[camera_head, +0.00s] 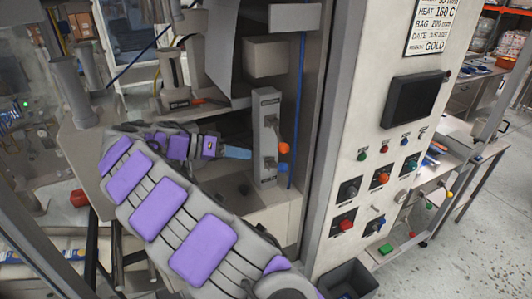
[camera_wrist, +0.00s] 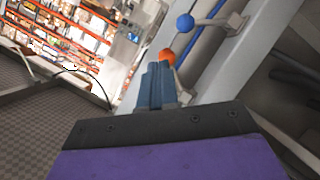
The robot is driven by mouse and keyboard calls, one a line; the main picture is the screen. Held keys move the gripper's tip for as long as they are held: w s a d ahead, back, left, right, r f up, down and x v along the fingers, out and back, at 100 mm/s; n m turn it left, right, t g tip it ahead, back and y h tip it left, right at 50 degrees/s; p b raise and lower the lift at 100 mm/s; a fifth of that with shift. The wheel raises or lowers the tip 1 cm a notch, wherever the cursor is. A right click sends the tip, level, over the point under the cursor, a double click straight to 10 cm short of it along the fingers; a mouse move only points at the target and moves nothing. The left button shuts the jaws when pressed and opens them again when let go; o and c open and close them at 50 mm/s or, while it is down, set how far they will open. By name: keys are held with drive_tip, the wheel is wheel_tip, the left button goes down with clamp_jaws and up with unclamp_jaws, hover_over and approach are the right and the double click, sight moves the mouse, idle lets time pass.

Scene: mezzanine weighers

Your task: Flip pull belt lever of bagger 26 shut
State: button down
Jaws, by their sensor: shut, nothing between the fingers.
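A grey upright plate (camera_head: 266,125) inside the machine carries two levers with ball knobs. The upper lever ends in an orange knob (camera_head: 284,148), the lower in a blue knob (camera_head: 282,167). The plate's small labels are unreadable, so I cannot tell which lever is the pull belt one. My gripper (camera_head: 237,153) is shut and empty, left of the plate, pointing at it. In the wrist view, the blue-grey fingertips (camera_wrist: 157,72) lie just below the orange knob (camera_wrist: 166,55), partly overlapping it; contact cannot be told. The blue knob (camera_wrist: 185,21) is farther up.
A blue hose (camera_head: 300,80) runs beside the plate. A grey cabinet with a dark screen (camera_head: 413,100), buttons and knobs stands to the right. A grey box (camera_head: 268,57) hangs above the levers. A dark open bin (camera_head: 348,279) is at the bottom; open floor lies at right.

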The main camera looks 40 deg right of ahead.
drive_tip(key=w+m+h+p, duration=0.1)
drive_tip(key=w, duration=0.4)
drive_tip(key=p, duration=0.1)
hover_over(279, 167)
drive_tip(key=w+a, duration=0.3)
drive_tip(key=w, duration=0.1)
drive_tip(key=shift+f, duration=1.65)
drive_tip(key=f, duration=0.1)
drive_tip(key=s+f, duration=0.1)
drive_tip(key=d+f, duration=0.1)
drive_tip(key=shift+s+f+t+p, duration=0.15)
drive_tip(key=shift+s+t+p, duration=0.15)
drive_tip(key=shift+p, duration=0.05)
drive_tip(key=shift+f+m+b, duration=0.1)
drive_tip(key=shift+m+b, duration=0.2)
drive_tip(key=shift+b, duration=0.1)
